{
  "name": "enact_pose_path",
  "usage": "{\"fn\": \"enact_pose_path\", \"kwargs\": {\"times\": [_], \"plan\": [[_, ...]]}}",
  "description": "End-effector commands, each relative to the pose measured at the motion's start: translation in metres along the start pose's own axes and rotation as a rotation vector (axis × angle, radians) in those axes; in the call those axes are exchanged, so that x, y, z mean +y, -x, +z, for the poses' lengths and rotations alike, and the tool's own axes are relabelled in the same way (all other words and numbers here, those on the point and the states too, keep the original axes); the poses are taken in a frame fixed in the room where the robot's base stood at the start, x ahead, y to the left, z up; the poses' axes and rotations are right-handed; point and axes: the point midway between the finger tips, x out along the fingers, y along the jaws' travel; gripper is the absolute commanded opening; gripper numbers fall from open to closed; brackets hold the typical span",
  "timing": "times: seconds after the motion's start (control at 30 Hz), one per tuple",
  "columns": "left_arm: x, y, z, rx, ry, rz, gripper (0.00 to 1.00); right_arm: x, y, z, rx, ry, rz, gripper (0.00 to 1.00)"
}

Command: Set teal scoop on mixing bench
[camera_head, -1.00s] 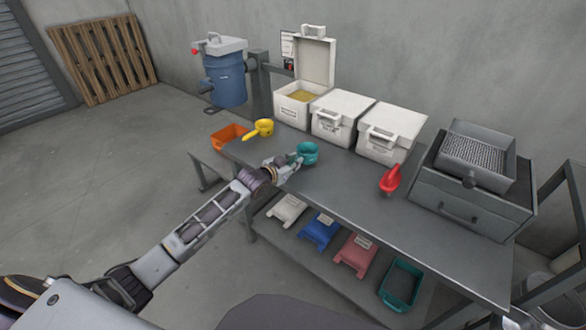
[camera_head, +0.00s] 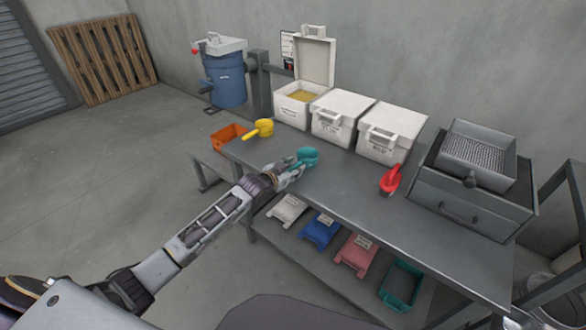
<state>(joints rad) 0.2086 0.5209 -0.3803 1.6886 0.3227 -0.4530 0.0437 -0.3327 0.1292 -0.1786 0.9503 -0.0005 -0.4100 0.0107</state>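The teal scoop (camera_head: 308,156) is at the left part of the grey mixing bench (camera_head: 345,192), with its bowl to the right and its handle towards my gripper. It looks level and at or very close to the bench top. My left gripper (camera_head: 292,170) is at the handle, just below and left of the bowl. The handle shows above the fingers. The fingers are too small to tell whether they grip it or stand open around it.
A yellow scoop (camera_head: 262,128) and an orange bin (camera_head: 229,137) are at the bench's left end. White boxes (camera_head: 341,115) line the back, one open. A red scoop (camera_head: 390,181) and a grey sieve unit (camera_head: 475,185) are to the right. Bare bench lies between.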

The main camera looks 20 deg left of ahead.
Motion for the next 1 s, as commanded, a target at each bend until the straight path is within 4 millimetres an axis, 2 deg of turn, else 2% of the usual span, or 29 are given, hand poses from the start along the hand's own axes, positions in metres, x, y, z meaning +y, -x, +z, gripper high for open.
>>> {"fn": "enact_pose_path", "kwargs": {"times": [0.47, 0.63, 1.0], "plan": [[-0.001, 0.006, -0.002, -0.001, -0.001, 0.0, 0.39, 0.0, 0.002, -0.004, 0.008, 0.0, 0.0, 0.4], [-0.001, 0.018, -0.002, -0.002, -0.001, 0.0, 0.39, 0.0, 0.002, -0.004, 0.011, 0.001, 0.0, 0.4], [-0.001, 0.051, -0.002, 0.0, 0.0, 0.0, 0.39, 0.003, 0.001, 0.012, -0.01, 0.003, 0.003, 0.4]]}}
